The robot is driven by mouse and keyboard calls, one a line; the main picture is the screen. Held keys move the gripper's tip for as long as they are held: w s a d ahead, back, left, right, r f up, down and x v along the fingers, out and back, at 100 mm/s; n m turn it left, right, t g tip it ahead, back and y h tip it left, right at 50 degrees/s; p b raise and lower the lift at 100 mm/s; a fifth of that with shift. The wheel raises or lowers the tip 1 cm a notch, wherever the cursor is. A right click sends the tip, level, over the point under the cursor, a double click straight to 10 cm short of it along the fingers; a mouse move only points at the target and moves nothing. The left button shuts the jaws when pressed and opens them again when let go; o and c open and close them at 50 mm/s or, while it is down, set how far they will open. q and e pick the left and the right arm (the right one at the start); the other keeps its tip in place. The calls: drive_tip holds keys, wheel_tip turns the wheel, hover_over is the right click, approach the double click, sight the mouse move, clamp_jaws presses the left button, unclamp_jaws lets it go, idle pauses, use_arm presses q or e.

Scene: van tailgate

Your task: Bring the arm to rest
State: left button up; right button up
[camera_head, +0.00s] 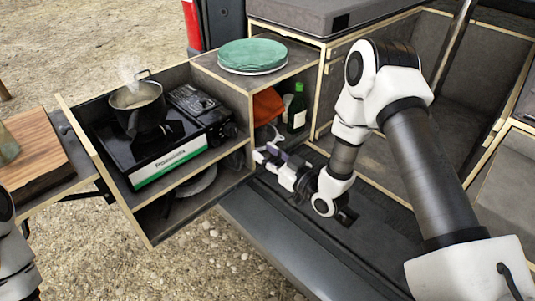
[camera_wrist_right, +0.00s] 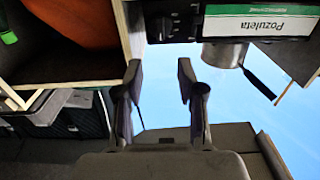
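My right arm comes in from the right in the head view and reaches down over the tailgate. My right gripper (camera_head: 268,158) is at the front of the open lower shelf, pointing left toward the kitchen box. In the right wrist view its two fingers (camera_wrist_right: 160,82) stand apart with nothing between them, so it is open and empty. One finger is close to a pale wooden panel edge (camera_wrist_right: 133,75); I cannot tell whether they touch. Part of my left arm shows at the lower left edge of the head view; its gripper is out of frame.
A steaming pot (camera_head: 138,108) stands on a black stove (camera_head: 165,143) in the pulled-out kitchen unit. Green-topped plates (camera_head: 252,55) sit on the cabinet. A green bottle (camera_head: 297,108) and an orange cloth (camera_head: 267,105) are in the shelf. A wooden board (camera_head: 35,150) lies at left.

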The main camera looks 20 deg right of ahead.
drive_tip(key=shift+s, duration=0.1)
idle(0.3)
drive_tip(key=s+a+f+g+h+p, duration=0.3)
drive_tip(key=s+f+g, duration=0.5)
drive_tip(key=s+f, duration=0.65)
drive_tip(key=s+d+f+m+g+h, duration=0.1)
drive_tip(key=s+g, duration=0.3)
drive_tip(key=s, duration=0.5)
drive_tip(key=s+d+f+m+g+h, duration=0.2)
drive_tip(key=s+f+m+g, duration=0.1)
drive_tip(key=s, duration=0.7)
drive_tip(key=shift+f+g, duration=0.8)
drive_tip(key=shift+g, duration=0.2)
drive_tip(key=shift+s, duration=0.1)
